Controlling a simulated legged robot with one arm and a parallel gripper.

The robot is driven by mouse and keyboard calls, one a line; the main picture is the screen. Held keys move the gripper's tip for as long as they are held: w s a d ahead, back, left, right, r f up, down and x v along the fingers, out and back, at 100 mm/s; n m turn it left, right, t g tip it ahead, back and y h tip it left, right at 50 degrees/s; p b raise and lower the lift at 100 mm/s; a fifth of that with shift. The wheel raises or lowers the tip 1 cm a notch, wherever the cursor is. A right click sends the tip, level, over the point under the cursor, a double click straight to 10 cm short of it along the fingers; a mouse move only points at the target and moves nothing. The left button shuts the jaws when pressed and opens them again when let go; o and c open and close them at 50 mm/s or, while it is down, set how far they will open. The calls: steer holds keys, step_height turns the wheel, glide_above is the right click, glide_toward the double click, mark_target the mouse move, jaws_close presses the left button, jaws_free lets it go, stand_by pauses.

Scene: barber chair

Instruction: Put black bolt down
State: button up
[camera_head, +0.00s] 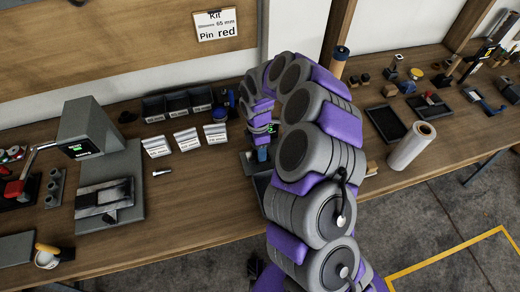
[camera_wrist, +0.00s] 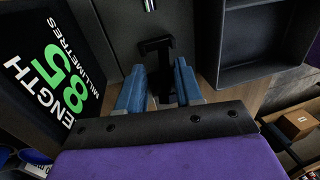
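My gripper (camera_wrist: 160,85) shows in the wrist view as two blue fingers standing apart. A black T-shaped thing (camera_wrist: 156,46) lies in the gap between them, with gaps visible beside its stem. It may be the black bolt or a part of the measuring device; I cannot tell which. In the head view my gripper (camera_head: 262,154) is low over the bench by that device, and my arm hides much of the spot. No bolt is clear there.
A black open tray (camera_wrist: 262,40) stands right of my fingers in the wrist view. On the bench (camera_head: 195,215) are labelled bins (camera_head: 178,104), a grey gauge station (camera_head: 88,130), a black tray (camera_head: 385,124) and a pale roll (camera_head: 411,146).

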stand_by(0.6)
steer(key=w+r+p, duration=0.3)
steer(key=r+p, duration=0.1)
steer(key=r, duration=1.3)
steer(key=shift+a, duration=0.4)
